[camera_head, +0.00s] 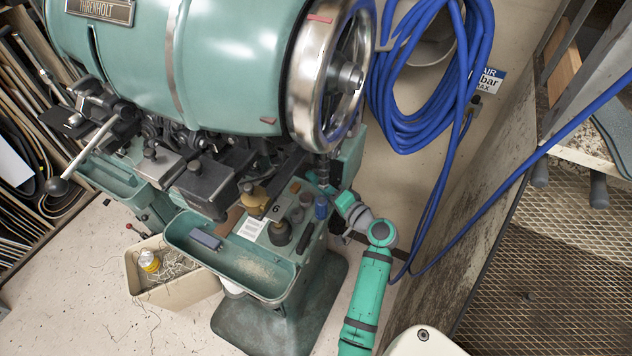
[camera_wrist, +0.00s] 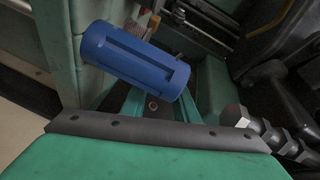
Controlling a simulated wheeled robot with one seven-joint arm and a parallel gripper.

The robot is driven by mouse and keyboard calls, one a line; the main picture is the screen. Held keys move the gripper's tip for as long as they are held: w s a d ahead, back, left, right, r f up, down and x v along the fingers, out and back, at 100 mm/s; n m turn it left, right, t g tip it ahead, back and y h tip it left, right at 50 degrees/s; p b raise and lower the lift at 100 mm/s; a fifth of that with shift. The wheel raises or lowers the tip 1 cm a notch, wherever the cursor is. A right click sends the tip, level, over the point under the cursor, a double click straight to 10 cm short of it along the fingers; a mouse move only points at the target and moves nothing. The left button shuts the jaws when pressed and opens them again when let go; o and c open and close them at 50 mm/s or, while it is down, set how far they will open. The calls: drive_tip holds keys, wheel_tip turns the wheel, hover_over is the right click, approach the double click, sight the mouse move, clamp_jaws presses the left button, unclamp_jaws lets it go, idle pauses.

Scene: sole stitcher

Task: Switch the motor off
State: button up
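The teal stitching machine (camera_head: 190,60) stands in the head view, with a large metal handwheel (camera_head: 345,78) on its right. A teal box (camera_head: 350,160) sits below the wheel, but I cannot make out a motor switch on it. My green arm reaches up from below to the machine's right side. My gripper (camera_head: 343,202) is there, close to the box and a small blue cylinder (camera_head: 321,207), its fingers not clear. In the wrist view, a slotted blue cylinder (camera_wrist: 135,62) lies tilted ahead of the green gripper body. I cannot tell whether the fingers touch it.
A teal tray (camera_head: 230,258) with small pots beside it juts from the machine front. A bin of thread scraps (camera_head: 175,285) stands on the floor. Coiled blue hose (camera_head: 430,80) hangs on the wall. A rusty mesh bench (camera_head: 560,270) stands at the right.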

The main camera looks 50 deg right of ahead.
drive_tip(key=s, duration=1)
drive_tip(key=shift+s+a+r, duration=0.35)
drive_tip(key=shift+a+r, duration=0.1)
drive_tip(key=shift+r, duration=0.1)
